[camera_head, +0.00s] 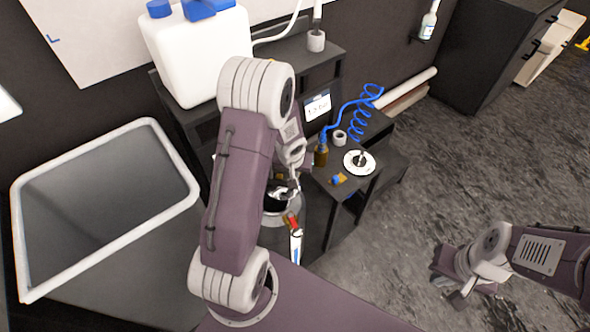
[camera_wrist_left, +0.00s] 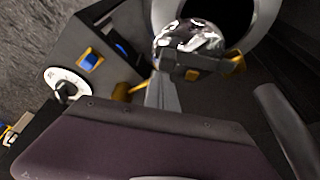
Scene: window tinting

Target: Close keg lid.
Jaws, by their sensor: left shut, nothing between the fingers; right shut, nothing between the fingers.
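The keg (camera_head: 283,217) stands behind my raised left arm in the head view. Its light round rim and dark top show beside the arm, and the rest is hidden. In the left wrist view a grey ring around a dark opening (camera_wrist_left: 222,12) shows at the top. A shiny domed metal part (camera_wrist_left: 188,38) sits at its lower left, with a black and yellow fitting below it. I cannot tell for sure whether the dome is the lid. My left gripper (camera_head: 287,188) is over the keg, partly hidden by my arm, shut and empty. My right gripper (camera_head: 458,294) is shut and empty, far to the right.
A red and white tool (camera_head: 294,238) is just right of the keg. A white jug (camera_head: 200,55) stands behind. Open floor lies to the right.

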